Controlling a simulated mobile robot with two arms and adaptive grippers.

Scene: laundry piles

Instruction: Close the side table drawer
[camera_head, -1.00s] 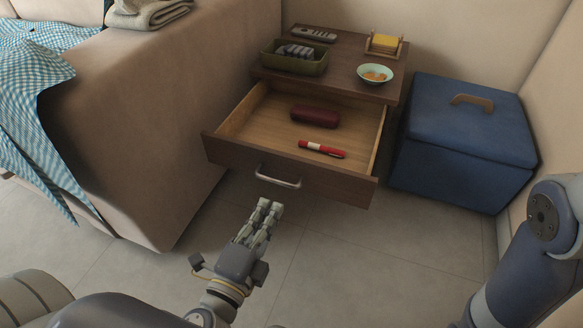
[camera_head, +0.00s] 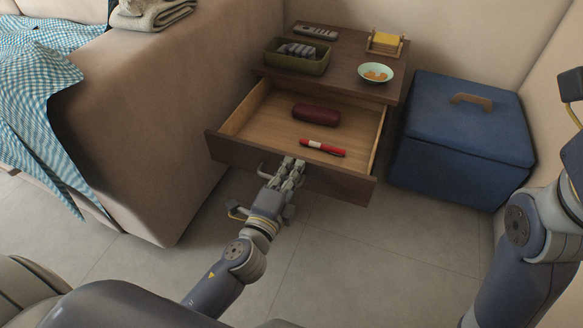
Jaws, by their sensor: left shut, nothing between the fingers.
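The side table (camera_head: 345,62) stands against the back wall with its drawer (camera_head: 262,132) pulled well out toward me. A dark red case (camera_head: 316,114) and a red and white pen (camera_head: 322,147) lie inside the drawer. My left gripper (camera_head: 292,164) is shut and empty, with its fingertips at the drawer front, over the metal handle (camera_head: 264,171). The gripper hides most of the handle. I cannot tell whether the fingers touch the front. Part of my right arm is at the right edge, its gripper only partly in view (camera_head: 573,120).
On the table top are a remote (camera_head: 315,32), a green tray (camera_head: 296,57), a yellow sponge in a holder (camera_head: 385,41) and a teal bowl (camera_head: 375,73). A blue storage box (camera_head: 463,140) stands to the right, a beige sofa (camera_head: 150,120) to the left. The floor in front is clear.

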